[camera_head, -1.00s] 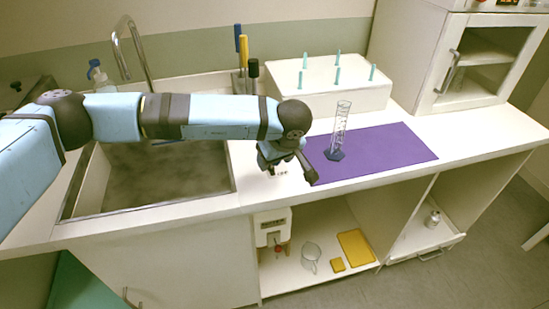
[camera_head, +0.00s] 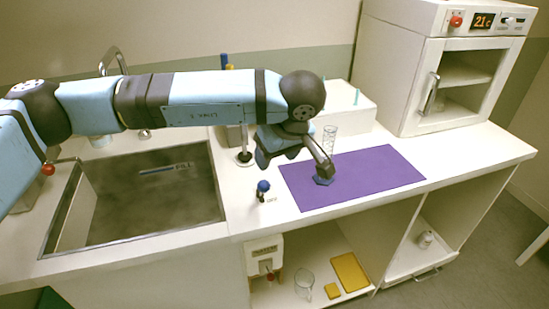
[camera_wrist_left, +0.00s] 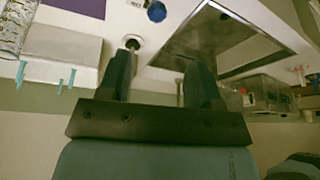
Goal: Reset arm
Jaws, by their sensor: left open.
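My left arm reaches in from the left across the sink in the head view. My left gripper (camera_head: 295,164) is open and appears empty, with its fingers pointing down and apart over the counter beside the purple mat. In the left wrist view its two fingers (camera_wrist_left: 160,70) stand apart with nothing between them. A small thing with a round blue top (camera_head: 263,187) stands on the counter below the gripper. It also shows in the left wrist view (camera_wrist_left: 157,11). My right gripper is out of view.
The purple mat (camera_head: 395,165) holds a clear graduated cylinder (camera_head: 329,136), partly hidden by my gripper. Behind it is a white box (camera_head: 352,116) with teal pegs. The sink (camera_head: 150,195) is at left; a white cabinet (camera_head: 408,85) with a 21c display stands at right.

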